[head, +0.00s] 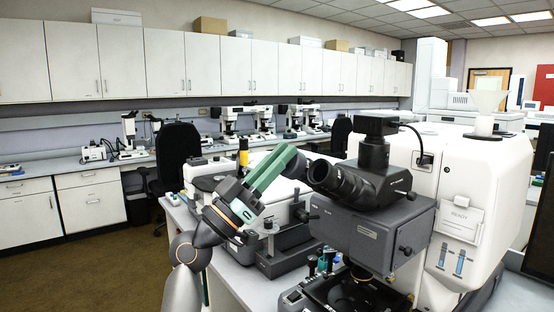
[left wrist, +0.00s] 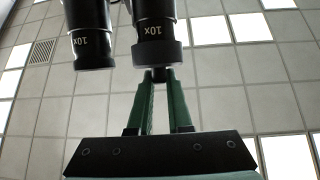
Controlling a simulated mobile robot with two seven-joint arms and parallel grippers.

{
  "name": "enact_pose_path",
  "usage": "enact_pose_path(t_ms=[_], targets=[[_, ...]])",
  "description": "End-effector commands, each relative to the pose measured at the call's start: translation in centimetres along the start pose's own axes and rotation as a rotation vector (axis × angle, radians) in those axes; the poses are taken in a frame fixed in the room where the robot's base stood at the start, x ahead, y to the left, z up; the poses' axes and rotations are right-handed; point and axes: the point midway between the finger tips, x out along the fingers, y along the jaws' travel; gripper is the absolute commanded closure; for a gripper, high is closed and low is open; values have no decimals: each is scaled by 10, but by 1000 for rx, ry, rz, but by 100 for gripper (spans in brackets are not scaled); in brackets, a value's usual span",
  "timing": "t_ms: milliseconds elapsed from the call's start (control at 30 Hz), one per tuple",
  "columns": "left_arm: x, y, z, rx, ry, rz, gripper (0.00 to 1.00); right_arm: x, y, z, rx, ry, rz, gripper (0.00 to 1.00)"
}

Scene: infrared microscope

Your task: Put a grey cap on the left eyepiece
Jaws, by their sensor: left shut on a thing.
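The microscope's two black eyepieces point toward my left gripper. The near one (head: 322,173) shows bare in the head view; the far one is largely hidden behind my left gripper (head: 296,161). In the left wrist view, one eyepiece (left wrist: 92,45) stands to the left, and another (left wrist: 156,28) is straight ahead of my left gripper (left wrist: 160,80). The green fingers are shut on a small dark knob. It appears to belong to the dark cap (left wrist: 160,54), a wide collar at this eyepiece's end. I cannot tell whether the cap is seated or only touching.
The grey microscope head (head: 365,225) and white housing (head: 470,190) stand to the right. A lower instrument with a yellow-topped part (head: 243,152) stands behind my left arm. Wall cabinets, a bench and a black chair (head: 179,160) are farther back.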

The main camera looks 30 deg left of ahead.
Motion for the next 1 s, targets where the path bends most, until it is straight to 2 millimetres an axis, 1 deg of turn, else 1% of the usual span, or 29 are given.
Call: enact_pose_path(t_ms=[33, 67, 333, 533, 700, 733, 767, 1000], targets=[[0, 0, 2, 0, 0, 0, 100, 1, 0, 1, 0, 0, 0, 32], [0, 0, 1, 1, 0, 0, 79, 0, 0, 1, 0, 0, 0, 32], [0, 0, 1, 0, -1, 0, 49, 0, 0, 0, 0, 0, 0, 32], [0, 0, 1, 0, -1, 0, 47, 0, 0, 0, 0, 0, 0, 32], [0, 0, 1, 0, 0, 0, 28, 0, 0, 0, 0, 0, 0, 32], [0, 0, 1, 0, 0, 0, 24, 0, 0, 0, 0, 0, 0, 32], [0, 0, 1, 0, 0, 0, 23, 0, 0, 0, 0, 0, 0, 32], [-1, 0, 1, 0, 0, 0, 23, 1, 0, 1, 1, -1, 0, 32]])
